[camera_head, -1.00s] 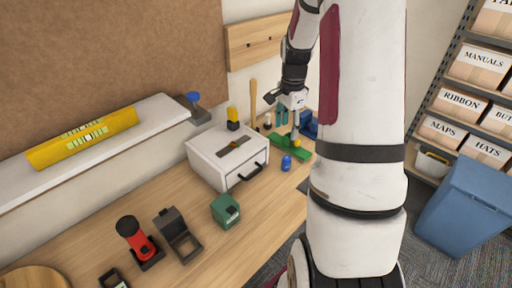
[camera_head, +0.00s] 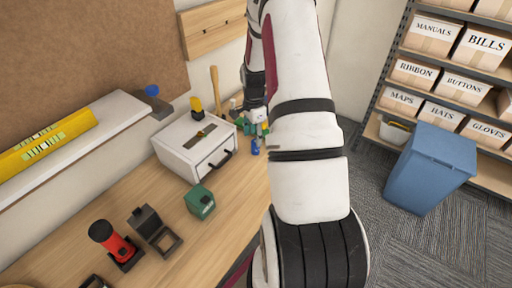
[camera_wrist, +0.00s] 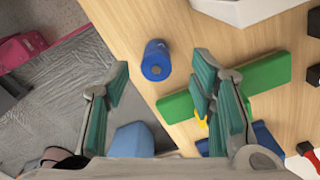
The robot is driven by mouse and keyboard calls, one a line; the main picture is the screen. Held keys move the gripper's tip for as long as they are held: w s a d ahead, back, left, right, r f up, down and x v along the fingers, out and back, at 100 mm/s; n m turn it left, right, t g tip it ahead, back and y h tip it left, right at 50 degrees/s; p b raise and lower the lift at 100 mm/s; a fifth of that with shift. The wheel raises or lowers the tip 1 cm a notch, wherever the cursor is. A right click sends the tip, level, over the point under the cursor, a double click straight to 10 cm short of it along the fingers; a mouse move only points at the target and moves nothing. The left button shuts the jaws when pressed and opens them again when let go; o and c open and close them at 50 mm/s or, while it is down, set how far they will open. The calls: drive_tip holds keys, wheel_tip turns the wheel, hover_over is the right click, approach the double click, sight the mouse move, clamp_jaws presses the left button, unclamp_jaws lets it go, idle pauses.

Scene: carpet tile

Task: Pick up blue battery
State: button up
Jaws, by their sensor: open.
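The blue battery (camera_wrist: 156,61) stands on the wooden workbench near its edge. In the wrist view it lies ahead of my gripper (camera_wrist: 160,85), between the lines of the two fingers and apart from them. My gripper is open and empty, its teal-padded fingers wide apart. In the head view the blue battery (camera_head: 255,146) shows beside the white drawer box, just below my gripper (camera_head: 258,117), which is partly hidden by my arm.
A green block (camera_wrist: 235,87) lies under and beside the right finger, with a yellow part and a blue object (camera_wrist: 262,140) near it. The white drawer box (camera_head: 190,155) stands left of the battery. A green box (camera_head: 200,201) sits nearer. The bench edge drops to carpet.

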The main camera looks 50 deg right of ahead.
sight(255, 147)
drive_tip(key=shift+s+d+f+p, duration=0.1)
drive_tip(key=shift+f+p, duration=0.1)
drive_tip(key=shift+f, duration=0.6)
drive_tip(key=shift+s+a+f+p, duration=0.1)
drive_tip(key=shift+f+p, duration=0.1)
drive_tip(key=shift+f, duration=0.6)
drive_tip(key=shift+s+d+f+p, duration=0.1)
drive_tip(key=shift+f+p, duration=0.1)
drive_tip(key=shift+f, duration=0.6)
clamp_jaws()
